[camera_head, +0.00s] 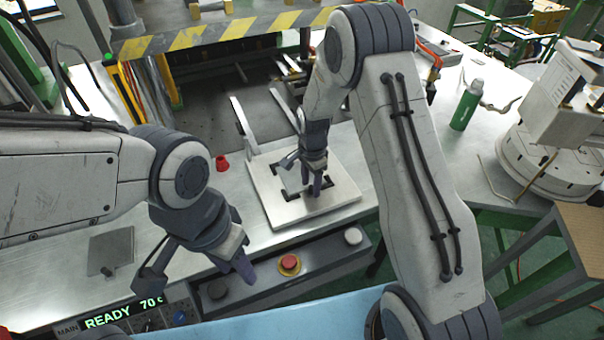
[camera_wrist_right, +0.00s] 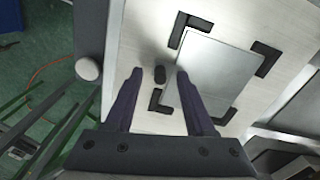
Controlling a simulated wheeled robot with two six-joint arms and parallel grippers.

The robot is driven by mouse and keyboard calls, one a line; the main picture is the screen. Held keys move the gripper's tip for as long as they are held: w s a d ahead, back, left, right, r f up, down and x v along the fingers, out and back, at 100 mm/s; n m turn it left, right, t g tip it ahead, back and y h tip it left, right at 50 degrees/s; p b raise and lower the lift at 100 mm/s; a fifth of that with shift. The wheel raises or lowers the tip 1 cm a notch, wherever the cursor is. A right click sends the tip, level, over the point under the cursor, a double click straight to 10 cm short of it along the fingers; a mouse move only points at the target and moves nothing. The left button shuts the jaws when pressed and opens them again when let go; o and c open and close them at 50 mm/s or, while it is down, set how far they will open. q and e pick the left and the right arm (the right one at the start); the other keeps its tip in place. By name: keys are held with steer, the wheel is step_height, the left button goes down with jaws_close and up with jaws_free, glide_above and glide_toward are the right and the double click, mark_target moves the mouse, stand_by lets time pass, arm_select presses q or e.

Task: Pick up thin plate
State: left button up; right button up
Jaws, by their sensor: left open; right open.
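A thin square metal plate (camera_wrist_right: 222,72) lies on a pale square board (camera_wrist_right: 140,33), among black corner brackets, in the right wrist view. My right gripper (camera_wrist_right: 159,76) is open with nothing between its fingers. One fingertip overlaps the plate's near-left edge in this view; I cannot tell whether it touches. In the head view my right gripper (camera_head: 314,182) points down over the board (camera_head: 335,203) and hides much of the plate. My left gripper (camera_head: 198,276) is open and empty above the front of the bench, left of a red button.
A control strip with a red button (camera_head: 289,264) runs along the bench front. A small red cup (camera_head: 222,163) and a flat grey plate (camera_head: 110,252) lie to the left. A green bottle (camera_head: 466,106) stands at the right. The press with a striped bar (camera_head: 225,35) is behind.

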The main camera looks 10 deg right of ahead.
steer(key=shift+f, duration=0.25)
jaws_close()
stand_by(1.3)
